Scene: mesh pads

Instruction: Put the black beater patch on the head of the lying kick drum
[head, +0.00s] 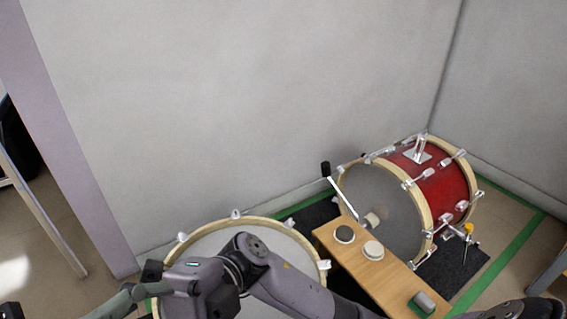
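The black beater patch (344,234) is a small dark disc lying flat at the far end of a narrow wooden bench (384,279). A similar cream disc (373,250) lies beside it, apart from it. The lying kick drum (205,242) is at the lower middle, its pale grey head facing up inside a light wooden hoop with metal claws. One of my arms (270,275) crosses in front of it and hides much of the head. No fingertips of either gripper can be made out, and no gripper is seen at the patch.
A dark grey block with green (422,302) lies at the bench's near end. Walls close off the back and right.

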